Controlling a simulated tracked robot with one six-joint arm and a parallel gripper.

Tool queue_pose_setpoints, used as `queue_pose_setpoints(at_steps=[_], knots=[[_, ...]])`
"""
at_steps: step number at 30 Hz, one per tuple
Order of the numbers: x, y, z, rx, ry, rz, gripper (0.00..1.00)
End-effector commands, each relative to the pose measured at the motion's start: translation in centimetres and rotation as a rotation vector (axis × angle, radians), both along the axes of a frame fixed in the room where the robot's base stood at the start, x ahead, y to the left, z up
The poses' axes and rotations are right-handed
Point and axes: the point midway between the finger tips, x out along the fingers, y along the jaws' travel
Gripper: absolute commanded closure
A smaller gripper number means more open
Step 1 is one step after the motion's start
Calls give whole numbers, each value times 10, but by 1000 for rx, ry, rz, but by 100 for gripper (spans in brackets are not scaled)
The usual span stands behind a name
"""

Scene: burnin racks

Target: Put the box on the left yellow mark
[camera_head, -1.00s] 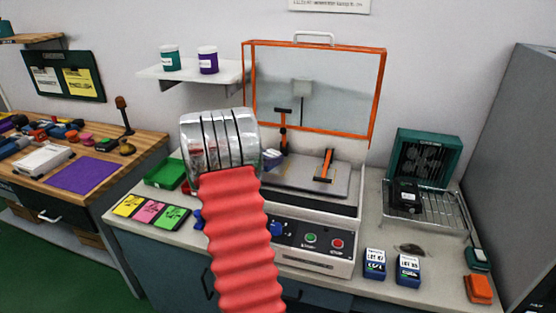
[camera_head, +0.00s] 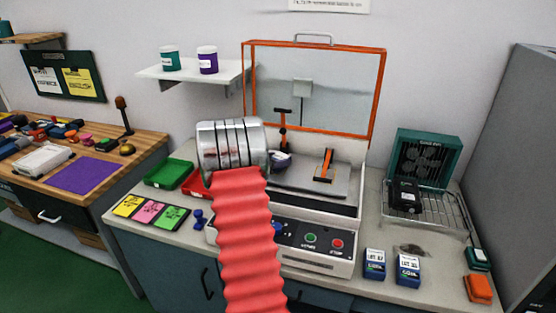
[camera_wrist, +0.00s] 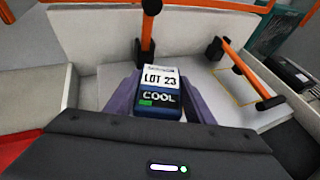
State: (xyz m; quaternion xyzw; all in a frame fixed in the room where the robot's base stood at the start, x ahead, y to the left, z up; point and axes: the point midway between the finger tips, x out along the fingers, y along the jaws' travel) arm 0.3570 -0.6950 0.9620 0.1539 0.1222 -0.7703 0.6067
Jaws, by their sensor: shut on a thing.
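The box (camera_wrist: 160,92), blue with a white label reading LOT 23 and COOL, sits between the purple fingers of my gripper (camera_wrist: 158,84) in the wrist view. My gripper is shut on it, over the left part of the machine's grey plate (camera_wrist: 203,84). I cannot tell whether the box touches the plate. A yellow outlined mark (camera_wrist: 254,98) shows to the right of the box, below the right orange clamp (camera_wrist: 238,63). The left yellow mark is not visible. In the head view my arm hides most of the gripper and box.
The left orange clamp (camera_wrist: 148,28) stands just beyond the box. The orange-framed lid (camera_head: 316,44) is raised. Two similar blue boxes (camera_head: 374,264) (camera_head: 408,271) stand on the counter at right. A dark box (camera_head: 405,196) sits on the wire rack (camera_head: 440,211).

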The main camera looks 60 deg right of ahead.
Motion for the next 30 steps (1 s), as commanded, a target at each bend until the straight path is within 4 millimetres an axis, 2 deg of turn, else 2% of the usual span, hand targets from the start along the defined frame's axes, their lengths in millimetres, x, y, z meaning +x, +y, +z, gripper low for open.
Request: queue_pose_setpoints(at_steps=[11, 12, 20, 30], knots=[[0, 0, -3, -2, -1, 1, 78], [0, 0, -3, -2, 0, 1, 51], [0, 0, -3, -2, -1, 1, 33], [0, 1, 0, -1, -1, 1, 33]])
